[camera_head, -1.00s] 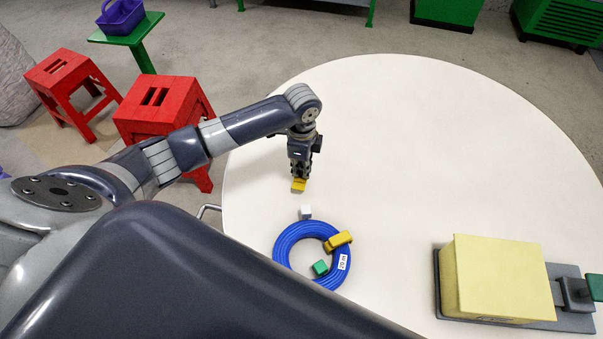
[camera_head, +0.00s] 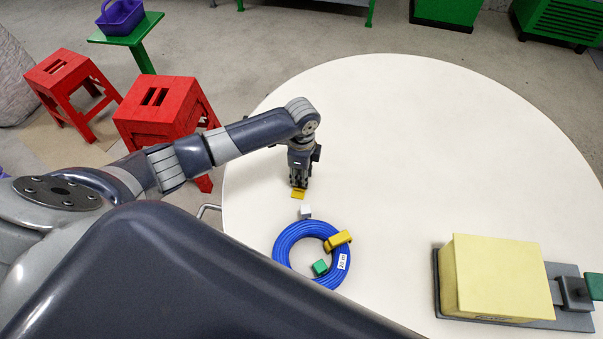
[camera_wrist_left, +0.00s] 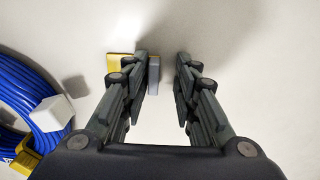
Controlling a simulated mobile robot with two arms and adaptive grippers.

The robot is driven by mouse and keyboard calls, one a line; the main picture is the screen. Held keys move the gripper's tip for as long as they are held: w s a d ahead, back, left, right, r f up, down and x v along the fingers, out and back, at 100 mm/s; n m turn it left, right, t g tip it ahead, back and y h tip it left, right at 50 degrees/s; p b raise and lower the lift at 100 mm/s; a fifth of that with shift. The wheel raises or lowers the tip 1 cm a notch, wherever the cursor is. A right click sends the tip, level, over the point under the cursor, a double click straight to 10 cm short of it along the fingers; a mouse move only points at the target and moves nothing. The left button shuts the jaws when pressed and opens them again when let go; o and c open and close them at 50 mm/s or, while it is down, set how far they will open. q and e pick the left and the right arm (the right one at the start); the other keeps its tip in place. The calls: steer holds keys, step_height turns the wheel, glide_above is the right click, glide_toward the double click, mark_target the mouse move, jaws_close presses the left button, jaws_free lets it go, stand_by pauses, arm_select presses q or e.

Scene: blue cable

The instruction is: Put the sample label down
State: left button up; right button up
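The sample label appears to be the small yellow piece (camera_head: 298,194) on the white table, just under my left gripper (camera_head: 299,184). In the left wrist view the yellow piece (camera_wrist_left: 118,62) lies beside and partly behind the left finger, with a grey part showing at the finger's inner side. The fingers of my left gripper (camera_wrist_left: 165,75) stand apart with bare table between them. The blue cable coil (camera_head: 290,236) lies just in front, with a printed white tag (camera_head: 342,262) on its ring. My right gripper is not in view.
A white cube (camera_head: 305,211) sits at the coil's far edge. A yellow block (camera_head: 338,240) lies on the ring and a green block (camera_head: 319,267) at its inner edge. A pale yellow box (camera_head: 500,277) rests on a grey base at right. The table's far middle is clear.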

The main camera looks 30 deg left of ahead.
arm_select(q)
step_height(320, 180, up, 12)
stand_by(0.6)
steer(key=shift+r, duration=0.1)
stand_by(0.4)
